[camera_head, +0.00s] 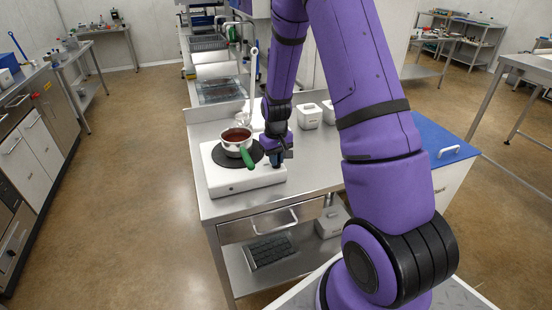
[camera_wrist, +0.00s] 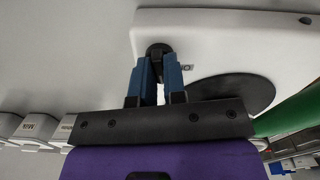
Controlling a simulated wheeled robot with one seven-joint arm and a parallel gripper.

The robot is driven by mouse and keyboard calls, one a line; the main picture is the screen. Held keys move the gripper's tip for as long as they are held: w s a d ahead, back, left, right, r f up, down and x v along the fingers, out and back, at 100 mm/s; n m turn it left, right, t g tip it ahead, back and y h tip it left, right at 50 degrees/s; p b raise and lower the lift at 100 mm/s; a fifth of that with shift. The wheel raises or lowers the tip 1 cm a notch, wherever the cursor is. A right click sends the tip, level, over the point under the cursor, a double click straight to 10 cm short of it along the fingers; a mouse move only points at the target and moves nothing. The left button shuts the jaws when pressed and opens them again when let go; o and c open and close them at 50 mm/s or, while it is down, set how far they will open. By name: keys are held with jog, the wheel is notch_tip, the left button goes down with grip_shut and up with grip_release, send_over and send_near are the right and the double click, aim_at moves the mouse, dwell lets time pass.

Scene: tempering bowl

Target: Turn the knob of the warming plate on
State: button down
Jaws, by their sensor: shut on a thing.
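The warming plate (camera_head: 243,181) is a white box with a black round heating disc, standing on the near end of the steel table. It also shows in the wrist view (camera_wrist: 235,45), with part of its black disc (camera_wrist: 235,92). The black knob (camera_wrist: 157,49) is at the plate's edge, beside a small printed mark. My gripper (camera_wrist: 158,66) has its two blue fingers shut on the knob, one on each side. In the head view my gripper (camera_head: 284,156) is at the plate's right end, and the knob is hidden there.
A white pot (camera_head: 235,148) with red-brown contents stands on the disc. Its green handle (camera_head: 246,158) points toward the front, and in the wrist view the handle (camera_wrist: 290,114) is close to my gripper's right side. White canisters (camera_head: 309,116) stand behind to the right. The table's front strip is clear.

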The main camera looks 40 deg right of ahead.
jog(key=m, duration=0.6)
jog(key=shift+m, duration=0.3)
dwell(0.4)
jog(key=c, duration=1.2)
grip_release()
notch_tip(320, 180, up, 11)
jog(key=shift+f, duration=0.1)
